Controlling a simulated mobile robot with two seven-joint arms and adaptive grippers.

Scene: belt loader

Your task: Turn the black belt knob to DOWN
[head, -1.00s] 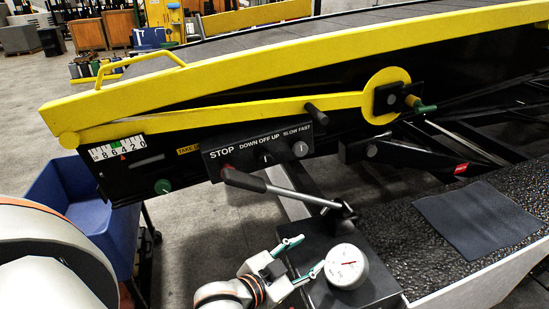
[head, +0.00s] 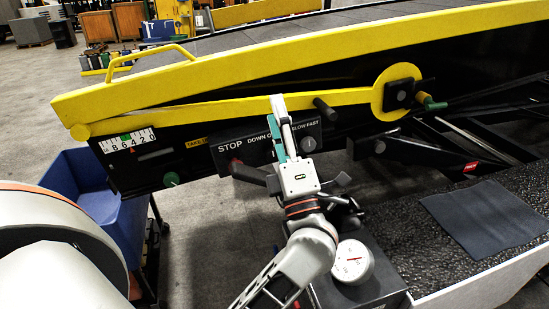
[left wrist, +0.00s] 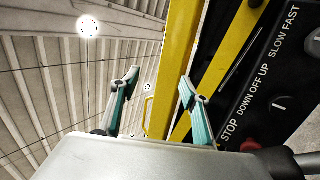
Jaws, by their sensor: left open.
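The control panel (head: 228,160) hangs on the side of the loader, with STOP, DOWN OFF UP and SLOW FAST labels. In the head view my left gripper (head: 279,103) is in front of the panel and hides the belt knob and part of its label. In the left wrist view the black belt knob (left wrist: 279,104) shows beside DOWN OFF UP with a pale mark; its exact setting is hard to tell. My left gripper (left wrist: 159,84) is open and empty, its teal fingers apart and to the left of the knob in that view. My right gripper is out of view.
A red STOP button (left wrist: 250,145) and a grey speed knob (head: 309,144) flank the belt knob. A black lever handle (head: 248,173) sticks out below the panel. A round gauge (head: 353,261) stands lower down. A yellow rail (head: 330,98) runs above.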

